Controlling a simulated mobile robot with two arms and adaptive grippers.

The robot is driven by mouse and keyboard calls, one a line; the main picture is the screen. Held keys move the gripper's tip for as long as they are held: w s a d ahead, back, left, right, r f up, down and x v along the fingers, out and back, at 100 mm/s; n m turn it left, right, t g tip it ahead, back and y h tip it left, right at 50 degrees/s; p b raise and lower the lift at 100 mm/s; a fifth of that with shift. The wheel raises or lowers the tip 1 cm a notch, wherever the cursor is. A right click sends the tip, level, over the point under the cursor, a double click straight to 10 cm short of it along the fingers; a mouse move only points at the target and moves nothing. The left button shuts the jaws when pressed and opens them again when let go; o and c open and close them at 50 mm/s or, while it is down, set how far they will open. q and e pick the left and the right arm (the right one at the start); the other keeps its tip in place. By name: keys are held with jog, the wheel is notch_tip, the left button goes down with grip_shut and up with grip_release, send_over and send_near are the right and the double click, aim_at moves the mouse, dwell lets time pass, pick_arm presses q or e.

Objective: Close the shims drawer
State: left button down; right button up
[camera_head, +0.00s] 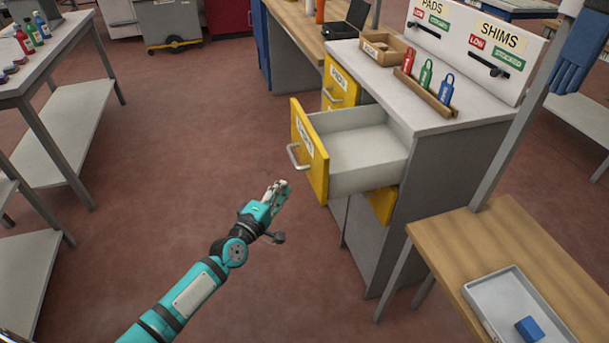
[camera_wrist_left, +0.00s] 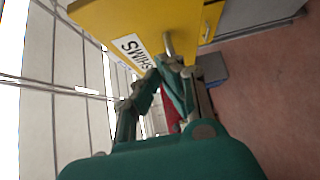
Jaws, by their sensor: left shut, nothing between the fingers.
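The shims drawer (camera_head: 309,158) is pulled well out of the grey cabinet, with its pale inside showing empty. Its yellow front carries a white label and a metal handle (camera_head: 294,157). In the left wrist view the yellow front (camera_wrist_left: 125,20) shows the label SHIMS, and the handle (camera_wrist_left: 168,45) is just beyond the fingers. My left gripper (camera_head: 281,184) is shut and empty, just below and in front of the handle in the head view. Whether the fingertips touch it I cannot tell. My right gripper is not in view.
The cabinet top (camera_head: 430,118) holds a wooden box (camera_head: 383,50) and a rack of red, green and blue tags. Another yellow drawer (camera_head: 341,83) sits beyond the open one. A wooden table (camera_head: 470,245) with a tray stands at right. The floor around my left arm is clear.

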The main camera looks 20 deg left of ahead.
pick_arm(q)
jog(key=shift+w+d+p, duration=0.1)
jog(key=shift+w+d, duration=0.6)
jog(key=shift+w, duration=0.4)
jog(key=shift+w+d+p, duration=0.1)
jog(key=shift+w+d, duration=0.65)
jog(key=shift+w, duration=0.35)
jog(key=shift+w+d+p, duration=0.1)
jog(key=shift+w+d, duration=0.6)
jog(key=shift+w, duration=0.4)
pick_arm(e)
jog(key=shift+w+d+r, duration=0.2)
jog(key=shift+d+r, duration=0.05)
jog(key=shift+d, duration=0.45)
